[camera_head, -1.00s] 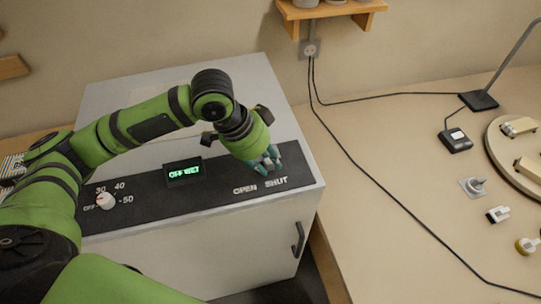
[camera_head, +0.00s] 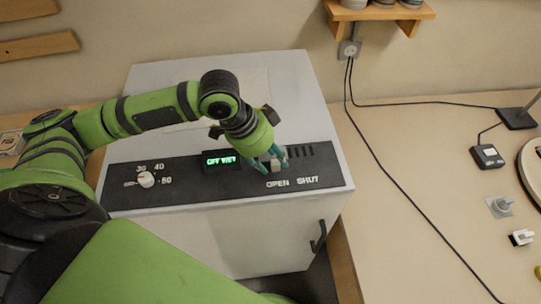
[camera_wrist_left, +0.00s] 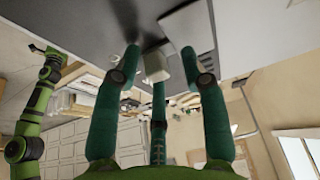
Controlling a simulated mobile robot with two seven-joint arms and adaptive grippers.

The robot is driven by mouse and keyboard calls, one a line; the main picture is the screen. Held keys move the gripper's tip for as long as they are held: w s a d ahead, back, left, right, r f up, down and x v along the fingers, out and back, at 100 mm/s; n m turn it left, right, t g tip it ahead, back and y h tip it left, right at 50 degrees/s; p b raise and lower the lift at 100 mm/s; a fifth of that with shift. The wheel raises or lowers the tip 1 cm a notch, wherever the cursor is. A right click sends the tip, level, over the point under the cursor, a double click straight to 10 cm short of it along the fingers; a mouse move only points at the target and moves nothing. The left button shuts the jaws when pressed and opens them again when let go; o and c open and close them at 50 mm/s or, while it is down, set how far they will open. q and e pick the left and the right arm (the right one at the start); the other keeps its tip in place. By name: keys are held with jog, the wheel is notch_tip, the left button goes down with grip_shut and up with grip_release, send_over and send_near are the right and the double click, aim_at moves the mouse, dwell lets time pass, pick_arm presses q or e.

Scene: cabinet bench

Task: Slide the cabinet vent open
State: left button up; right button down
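The cabinet (camera_head: 250,240) is a white box with a black sloping panel on top. At the panel's right, the vent has a small light knob (camera_head: 277,166) above the word OPEN, and dark slots (camera_head: 301,151) show to its right above SHUT. My left gripper (camera_head: 271,162) is down at the knob, its teal fingers spread around it. In the left wrist view the pale knob (camera_wrist_left: 157,66) sits among the three fingertips, with gaps at the two side fingers. Contact with the third finger cannot be told. My right gripper is not in view.
A dial (camera_head: 146,180) and a green-lit display (camera_head: 220,160) lie left on the panel. A door handle (camera_head: 318,238) is on the cabinet front. A cable (camera_head: 400,190) crosses the bench at right, with a wall shelf (camera_head: 385,12) above.

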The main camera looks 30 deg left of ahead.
pick_arm(q)
jog(key=shift+r, duration=0.1)
jog(key=shift+s+r, duration=0.15)
jog(key=shift+r, duration=0.2)
jog(key=v, duration=1.1)
jog(key=shift+a, duration=0.15)
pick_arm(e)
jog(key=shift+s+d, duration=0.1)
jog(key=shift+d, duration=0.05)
